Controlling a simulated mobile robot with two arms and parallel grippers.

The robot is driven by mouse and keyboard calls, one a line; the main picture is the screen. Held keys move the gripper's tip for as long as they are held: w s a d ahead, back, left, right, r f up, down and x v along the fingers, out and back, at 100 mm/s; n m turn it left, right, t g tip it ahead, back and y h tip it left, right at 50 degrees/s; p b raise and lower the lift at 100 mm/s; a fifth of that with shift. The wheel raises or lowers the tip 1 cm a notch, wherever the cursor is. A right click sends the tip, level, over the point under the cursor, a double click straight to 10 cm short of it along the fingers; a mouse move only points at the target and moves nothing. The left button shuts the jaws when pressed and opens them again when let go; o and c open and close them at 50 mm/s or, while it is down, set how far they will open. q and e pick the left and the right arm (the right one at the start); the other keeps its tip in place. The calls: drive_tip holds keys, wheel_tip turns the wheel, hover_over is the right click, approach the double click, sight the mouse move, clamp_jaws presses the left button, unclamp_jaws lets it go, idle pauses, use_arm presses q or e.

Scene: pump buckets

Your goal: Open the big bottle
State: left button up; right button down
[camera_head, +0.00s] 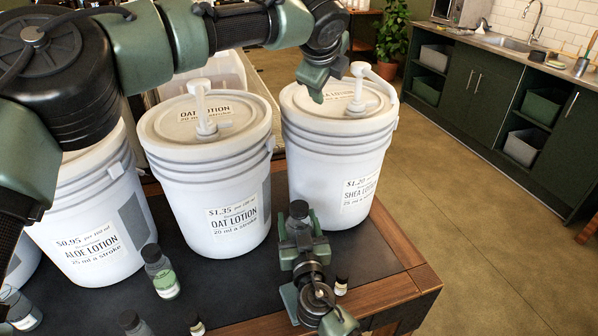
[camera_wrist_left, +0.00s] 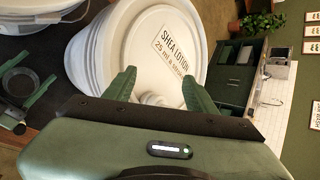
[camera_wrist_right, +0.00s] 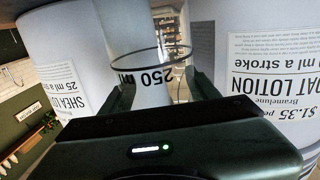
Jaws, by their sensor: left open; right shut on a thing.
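The oat lotion bucket (camera_head: 205,175) and aloe lotion bucket (camera_head: 95,235) stand to the left on the dark tabletop (camera_head: 225,290). A green-labelled bottle (camera_head: 161,275) stands in front of them. A small bottle (camera_head: 341,286) is close to my right gripper. The wooden table edge (camera_head: 405,265) lies at right.

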use_arm(q)
drive_tip(key=s+a+f+n+g+y, duration=0.1)
drive_tip(key=s+a+f+g, duration=0.1)
drive_tip(key=s+f+g, duration=0.4)
drive_tip(key=g+y, duration=0.1)
drive_tip(key=g, duration=0.2)
hover_over(299, 206)
drive_tip(key=shift+n, duration=0.3)
wheel_tip(299, 206, down, 9)
drive_tip(key=shift+w+r, duration=0.1)
drive_tip(key=shift+f, duration=0.35)
wheel_tip(299, 206, down, 8)
drive_tip(key=shift+r, duration=0.25)
clamp_jaws()
drive_tip(key=shift+o, duration=0.3)
unclamp_jaws()
drive_tip(key=shift+r, duration=0.15)
